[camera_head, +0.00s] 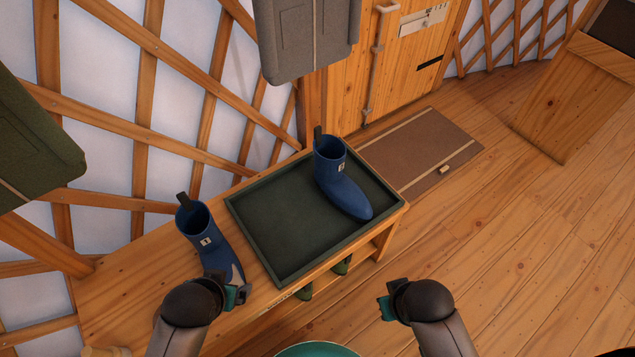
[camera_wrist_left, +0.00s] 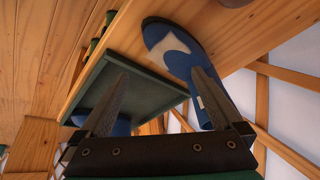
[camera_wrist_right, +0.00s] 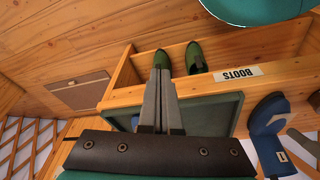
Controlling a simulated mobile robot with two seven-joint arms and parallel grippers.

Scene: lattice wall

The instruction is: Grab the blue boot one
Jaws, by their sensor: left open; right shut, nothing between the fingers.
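Two blue boots are in the head view. The left boot (camera_head: 208,247) stands on the bare bench, with a white tag on its shaft and a pale patch at its toe. The right boot (camera_head: 345,190) stands in the dark green tray (camera_head: 275,232) and also has a white tag; I cannot read either tag surely. My left gripper (camera_head: 238,295) is open beside the left boot's toe. In the left wrist view that boot (camera_wrist_left: 182,62) lies beyond the open fingers (camera_wrist_left: 155,105), apparently ungripped. My right gripper (camera_head: 385,308) is shut and empty, right of the bench.
The wooden bench (camera_head: 140,275) carries the tray along the lattice wall. Green boots (camera_wrist_right: 195,58) sit on its lower shelf near a BOOTS label (camera_wrist_right: 240,73). A grey padded panel (camera_head: 308,40) hangs above. The floor at right (camera_head: 530,240) is clear.

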